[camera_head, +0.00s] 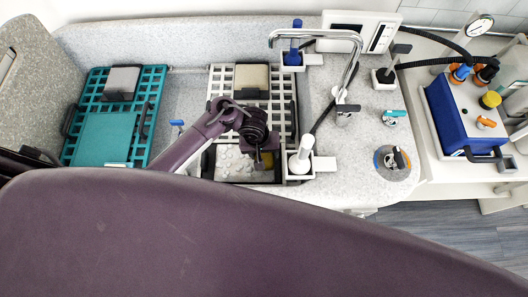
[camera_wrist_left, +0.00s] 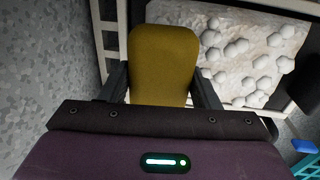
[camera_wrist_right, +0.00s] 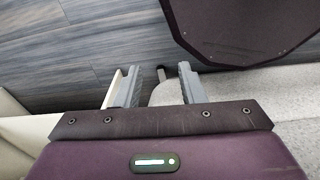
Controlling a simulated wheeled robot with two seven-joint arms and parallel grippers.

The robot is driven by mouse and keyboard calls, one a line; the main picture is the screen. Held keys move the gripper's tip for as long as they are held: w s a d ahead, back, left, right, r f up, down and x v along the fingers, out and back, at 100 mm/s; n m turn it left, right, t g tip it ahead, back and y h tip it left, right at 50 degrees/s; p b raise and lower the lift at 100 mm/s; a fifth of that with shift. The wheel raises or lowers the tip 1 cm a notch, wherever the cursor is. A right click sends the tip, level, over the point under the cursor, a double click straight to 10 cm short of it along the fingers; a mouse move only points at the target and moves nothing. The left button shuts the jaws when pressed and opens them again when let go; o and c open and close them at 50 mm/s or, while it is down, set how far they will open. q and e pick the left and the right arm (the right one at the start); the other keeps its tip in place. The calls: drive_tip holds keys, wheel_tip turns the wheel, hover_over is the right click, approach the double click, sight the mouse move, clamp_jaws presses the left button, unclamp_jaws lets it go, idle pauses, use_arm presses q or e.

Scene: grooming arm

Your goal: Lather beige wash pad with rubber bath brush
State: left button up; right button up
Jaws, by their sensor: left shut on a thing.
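My left gripper (camera_head: 262,152) is shut on a mustard-yellow block (camera_wrist_left: 163,65), which looks like the rubber bath brush. The beige wash pad (camera_head: 252,77) sits at the back of the white rack, apart from my left gripper. In the right wrist view my right gripper (camera_wrist_right: 160,88) is open, its fingers apart above the floor and counter edge.
A teal rack (camera_head: 154,90) with a grey pad (camera_head: 122,82) lies at the left. A chrome faucet (camera_head: 352,70) arches over the right of the white rack (camera_head: 278,100). A white bottle-like item (camera_head: 301,155) stands right of my left gripper. A blue case (camera_head: 450,115) is far right.

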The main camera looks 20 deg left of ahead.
use_arm(q)
drive_tip(key=shift+f, duration=0.2)
drive_tip(key=shift+r, duration=0.1)
use_arm(e)
drive_tip(key=shift+a+f, duration=0.2)
drive_tip(key=shift+a, duration=0.4)
drive_tip(key=shift+w+f, duration=0.1)
use_arm(q)
drive_tip(key=shift+f, duration=0.5)
use_arm(e)
drive_tip(key=shift+d+f, duration=0.15)
drive_tip(key=shift+d, duration=0.1)
use_arm(q)
drive_tip(key=shift+f+b, duration=0.3)
drive_tip(key=shift+b, duration=0.15)
use_arm(e)
drive_tip(key=shift+d+f, duration=0.15)
drive_tip(key=shift+f, duration=0.05)
